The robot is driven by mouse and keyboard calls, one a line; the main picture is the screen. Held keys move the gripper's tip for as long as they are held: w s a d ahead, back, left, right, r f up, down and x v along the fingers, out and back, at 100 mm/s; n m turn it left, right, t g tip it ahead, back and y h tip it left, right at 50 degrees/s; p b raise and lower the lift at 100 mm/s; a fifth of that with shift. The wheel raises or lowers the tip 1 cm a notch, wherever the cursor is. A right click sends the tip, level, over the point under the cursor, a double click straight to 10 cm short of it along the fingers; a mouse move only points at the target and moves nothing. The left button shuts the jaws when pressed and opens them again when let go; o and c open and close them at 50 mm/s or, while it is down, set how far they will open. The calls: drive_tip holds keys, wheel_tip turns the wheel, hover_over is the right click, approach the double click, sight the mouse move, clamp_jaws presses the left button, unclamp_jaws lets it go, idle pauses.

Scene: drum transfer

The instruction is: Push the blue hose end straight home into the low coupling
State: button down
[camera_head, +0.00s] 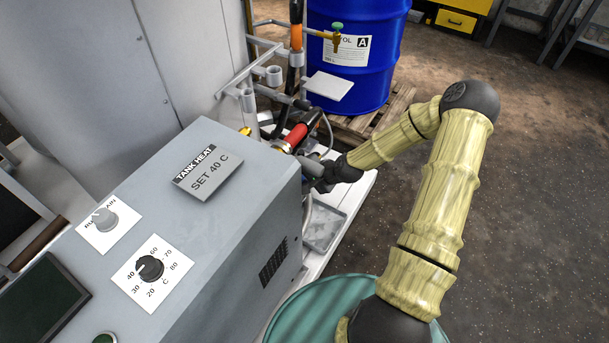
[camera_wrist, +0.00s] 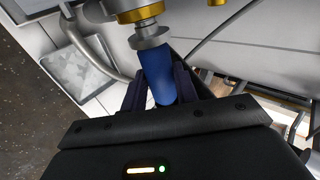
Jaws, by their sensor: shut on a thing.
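The blue hose end (camera_wrist: 158,73) is between the two dark fingers of my gripper (camera_wrist: 160,92) in the wrist view, and the gripper is shut on it. A grey metal fitting with a brass ring (camera_wrist: 138,14), which looks like the low coupling, is directly beyond the hose end. The hose end's tip meets or nearly meets the fitting's grey lower part; I cannot tell how deep it sits. In the head view my gripper (camera_head: 312,168) is beside the grey control cabinet, and the blue hose end and low coupling are hidden there.
The grey control cabinet (camera_head: 225,215) stands close left of my gripper. A red-sleeved hose part (camera_head: 292,136) and pipework are just above it. A blue drum (camera_head: 352,70) stands on a pallet behind. A green drum top (camera_head: 335,300) is in front. Open floor lies right.

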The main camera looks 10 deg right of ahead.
drive_tip(key=shift+s+a+f, duration=0.1)
drive_tip(key=shift+s+a, duration=0.6)
drive_tip(key=shift+s, duration=0.1)
drive_tip(key=c, duration=1)
unclamp_jaws()
drive_tip(key=shift+c, duration=0.2)
drive_tip(key=shift+o, duration=0.2)
drive_tip(key=p+v, duration=0.4)
drive_tip(key=v, duration=1.3)
drive_tip(key=shift+d, duration=0.4)
drive_tip(key=shift+w, duration=0.2)
